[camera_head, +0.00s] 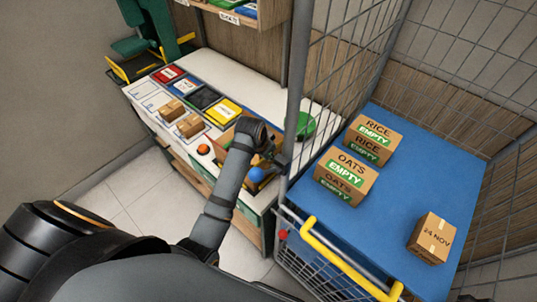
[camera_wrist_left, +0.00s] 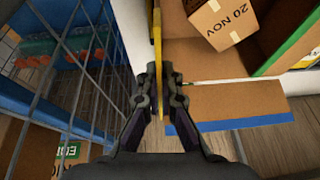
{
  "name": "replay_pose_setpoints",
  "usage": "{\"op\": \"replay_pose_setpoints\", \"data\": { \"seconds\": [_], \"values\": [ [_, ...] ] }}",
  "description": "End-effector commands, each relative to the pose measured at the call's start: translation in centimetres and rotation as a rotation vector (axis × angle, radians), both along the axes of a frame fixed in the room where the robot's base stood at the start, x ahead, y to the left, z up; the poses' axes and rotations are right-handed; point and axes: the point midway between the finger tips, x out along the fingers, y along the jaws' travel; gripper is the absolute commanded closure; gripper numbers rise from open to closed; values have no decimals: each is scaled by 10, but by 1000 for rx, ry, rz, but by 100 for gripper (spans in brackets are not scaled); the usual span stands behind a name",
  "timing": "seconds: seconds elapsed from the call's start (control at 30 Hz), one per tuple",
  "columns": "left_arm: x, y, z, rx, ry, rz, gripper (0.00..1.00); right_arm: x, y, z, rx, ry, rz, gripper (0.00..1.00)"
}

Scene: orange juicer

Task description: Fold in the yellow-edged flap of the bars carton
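The open bars carton (camera_head: 228,137) stands on the counter, partly hidden by my left arm. In the left wrist view its inside holds a small box marked 20 NOV (camera_wrist_left: 222,22). The yellow-edged flap (camera_wrist_left: 157,35) stands nearly edge-on and runs between my fingers. A blue-edged flap (camera_wrist_left: 235,102) lies folded outward on the near side, and a green-edged flap (camera_wrist_left: 290,45) is at the right. My left gripper (camera_wrist_left: 160,75) has its fingers close together on either side of the yellow-edged flap, with its fingertips at the flap. My right gripper is out of view.
A wire cage cart (camera_head: 300,90) with a blue shelf (camera_head: 400,190) stands close right of the gripper. It holds RICE (camera_head: 374,130) and OATS (camera_head: 345,172) boxes and a 24 NOV box (camera_head: 430,238). Blue (camera_head: 257,174) and orange (camera_head: 203,149) balls are near the carton.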

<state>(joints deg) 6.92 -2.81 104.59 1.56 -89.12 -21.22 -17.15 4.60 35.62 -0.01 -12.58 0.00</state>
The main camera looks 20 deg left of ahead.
Motion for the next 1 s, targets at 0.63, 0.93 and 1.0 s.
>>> {"op": "replay_pose_setpoints", "data": {
  "seconds": [0.63, 0.93, 1.0],
  "values": [
    [6, 16, 0, -285, 109, 3, 100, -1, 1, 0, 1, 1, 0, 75],
    [8, 23, -4, -471, 177, 3, 100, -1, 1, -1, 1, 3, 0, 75],
    [9, 24, -4, -503, 188, 2, 100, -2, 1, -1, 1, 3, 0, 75]
  ]
}}
